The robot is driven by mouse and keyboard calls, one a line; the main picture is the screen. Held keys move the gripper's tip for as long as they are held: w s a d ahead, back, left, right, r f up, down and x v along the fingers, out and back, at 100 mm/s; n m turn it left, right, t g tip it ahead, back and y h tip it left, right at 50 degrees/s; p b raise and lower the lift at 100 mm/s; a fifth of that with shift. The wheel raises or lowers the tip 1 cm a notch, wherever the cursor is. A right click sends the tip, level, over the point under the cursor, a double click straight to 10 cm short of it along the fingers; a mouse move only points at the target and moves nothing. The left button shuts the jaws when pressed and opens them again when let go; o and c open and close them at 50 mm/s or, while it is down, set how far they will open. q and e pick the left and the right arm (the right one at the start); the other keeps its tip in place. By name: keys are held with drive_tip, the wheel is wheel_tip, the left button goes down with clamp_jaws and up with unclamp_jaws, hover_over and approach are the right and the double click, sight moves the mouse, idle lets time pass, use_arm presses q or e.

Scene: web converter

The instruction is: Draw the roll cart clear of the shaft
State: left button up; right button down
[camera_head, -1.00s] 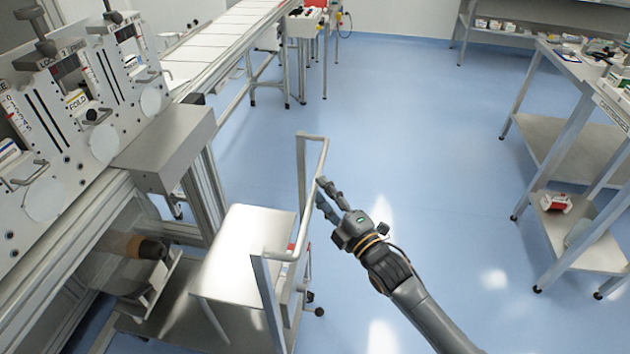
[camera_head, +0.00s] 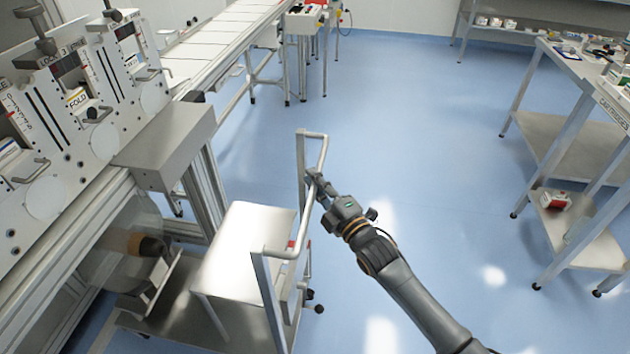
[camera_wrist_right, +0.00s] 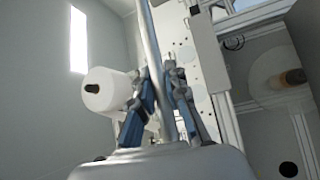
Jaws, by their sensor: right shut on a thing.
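The roll cart (camera_head: 245,245) is a grey metal cart with a flat top plate and an upright frame at its right end. It stands beside the machine at the lower left. The shaft (camera_head: 150,246), with an orange band and a dark end, sticks out from the machine above the cart's low left part. A pale see-through disc or roll surrounds the shaft. My right gripper (camera_head: 319,190) is shut on the cart's handle bar (camera_head: 308,215). In the wrist view its blue fingers (camera_wrist_right: 160,100) lie on both sides of the bar (camera_wrist_right: 155,60). My left gripper is out of view.
The machine (camera_head: 70,130) fills the left side, with a grey box (camera_head: 165,145) jutting out above the cart. A conveyor (camera_head: 215,45) runs behind. Open blue floor (camera_head: 420,170) lies right of the cart, up to a metal shelf table (camera_head: 560,140). The wrist view shows a white roll (camera_wrist_right: 107,90).

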drive_tip(key=s+d, duration=0.4)
drive_tip(key=d, duration=1)
drive_tip(key=s+d+b, duration=0.1)
drive_tip(key=s+d, duration=0.3)
drive_tip(key=d, duration=1.1)
drive_tip(key=s+d+b, duration=0.1)
drive_tip(key=s+d, duration=0.2)
drive_tip(key=d, duration=1.1)
drive_tip(key=shift+s+d, duration=0.25)
drive_tip(key=shift+s, duration=0.15)
drive_tip(key=c, duration=1.3)
unclamp_jaws()
drive_tip(key=shift+d, duration=0.1)
drive_tip(key=shift+c, duration=0.2)
drive_tip(key=shift+d, duration=0.1)
